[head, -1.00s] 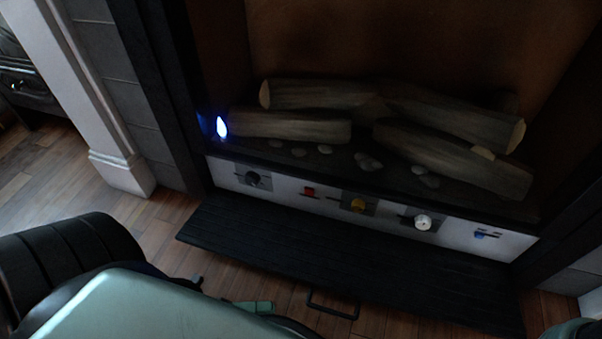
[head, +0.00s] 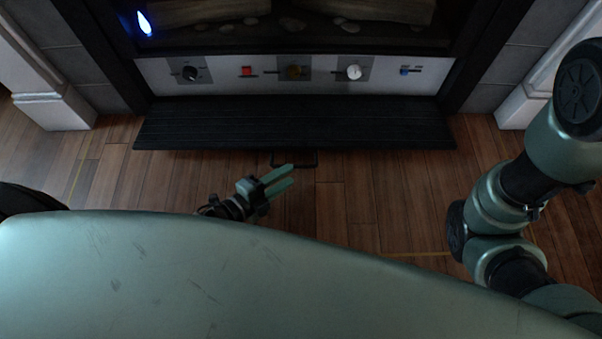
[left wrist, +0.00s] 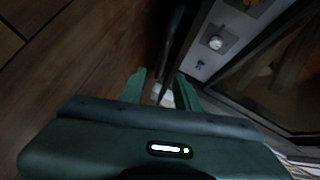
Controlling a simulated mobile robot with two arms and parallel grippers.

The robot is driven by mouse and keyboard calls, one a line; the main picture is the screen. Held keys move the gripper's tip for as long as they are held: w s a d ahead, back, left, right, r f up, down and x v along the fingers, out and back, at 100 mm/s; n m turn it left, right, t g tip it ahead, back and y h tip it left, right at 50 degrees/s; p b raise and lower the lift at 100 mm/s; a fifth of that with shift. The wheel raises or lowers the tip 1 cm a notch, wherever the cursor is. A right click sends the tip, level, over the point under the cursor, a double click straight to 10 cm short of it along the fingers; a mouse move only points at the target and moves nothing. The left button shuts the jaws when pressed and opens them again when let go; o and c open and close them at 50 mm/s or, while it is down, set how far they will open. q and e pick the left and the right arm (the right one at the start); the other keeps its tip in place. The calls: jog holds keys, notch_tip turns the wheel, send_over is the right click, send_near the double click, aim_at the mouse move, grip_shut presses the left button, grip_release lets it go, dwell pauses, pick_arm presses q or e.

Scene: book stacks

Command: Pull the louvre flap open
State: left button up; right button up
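The louvre flap (head: 300,122) is a black ridged panel at the base of the fireplace in the head view. It is folded down and outward, with the control panel above it uncovered. Its dark handle (head: 307,165) sticks out from the front edge, partly hidden behind my left gripper (head: 291,178). That gripper's green fingers are apart, just in front of the handle; I cannot tell whether they touch it. In the left wrist view the fingers (left wrist: 160,88) are also apart, with the flap (left wrist: 172,38) seen nearly edge-on beyond them. My right gripper is not in view.
The white control panel (head: 220,78) carries several coloured knobs and switches. Logs (head: 365,8) and a blue flame (head: 144,23) show above it. White pillars flank the fireplace, one at the left (head: 62,110). The wooden floor (head: 370,190) before the flap is clear.

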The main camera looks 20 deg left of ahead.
aim_at(298, 167)
pick_arm(q)
jog(key=b+x, duration=0.3)
jog(key=x, duration=0.2)
jog(key=shift+w+f, duration=0.25)
jog(key=shift+w, duration=0.05)
jog(key=shift+w+d+b, duration=0.2)
jog(key=shift+w+b, duration=0.15)
jog(key=shift+w, duration=0.05)
grip_shut()
dwell(0.8)
